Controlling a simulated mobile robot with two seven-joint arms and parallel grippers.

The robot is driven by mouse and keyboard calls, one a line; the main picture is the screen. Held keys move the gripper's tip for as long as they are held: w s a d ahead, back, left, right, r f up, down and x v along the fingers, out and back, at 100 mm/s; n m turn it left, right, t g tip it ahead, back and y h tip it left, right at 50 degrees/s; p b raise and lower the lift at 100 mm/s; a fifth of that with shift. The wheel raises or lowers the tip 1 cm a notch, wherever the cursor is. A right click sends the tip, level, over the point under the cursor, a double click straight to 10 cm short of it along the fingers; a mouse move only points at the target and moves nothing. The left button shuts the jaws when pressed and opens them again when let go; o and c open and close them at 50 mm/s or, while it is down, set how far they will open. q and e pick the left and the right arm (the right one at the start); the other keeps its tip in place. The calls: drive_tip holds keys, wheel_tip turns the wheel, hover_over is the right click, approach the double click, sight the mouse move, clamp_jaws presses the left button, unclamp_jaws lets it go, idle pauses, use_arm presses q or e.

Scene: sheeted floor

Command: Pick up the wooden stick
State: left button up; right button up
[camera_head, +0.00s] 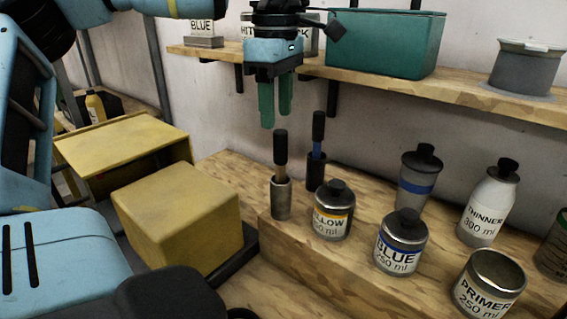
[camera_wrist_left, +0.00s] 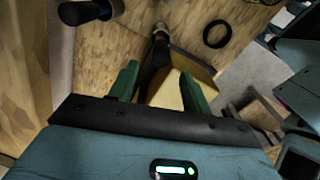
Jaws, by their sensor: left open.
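In the left wrist view, a black-topped upright thing (camera_wrist_left: 159,48), likely this stick, shows beyond and between the fingertips (camera_wrist_left: 158,85). My right gripper is not in view.
Tins and bottles, including the yellow tin (camera_head: 333,213) and blue tin (camera_head: 401,244), crowd the bench rightward. A wall shelf (camera_head: 450,92) holds a teal box (camera_head: 384,45). A yellow box (camera_head: 180,215) stands left.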

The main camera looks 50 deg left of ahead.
sight(281, 129)
use_arm(q)
wheel_tip(281, 129, down, 2)
drive_tip(key=shift+w, duration=0.1)
drive_tip(key=shift+d+f, duration=0.1)
drive_tip(key=shift+f, duration=0.35)
drive_tip(key=f+p, duration=0.1)
drive_tip(key=f, duration=0.3)
drive_tip(key=shift+d+f, duration=0.1)
drive_tip(key=shift+d, duration=0.1)
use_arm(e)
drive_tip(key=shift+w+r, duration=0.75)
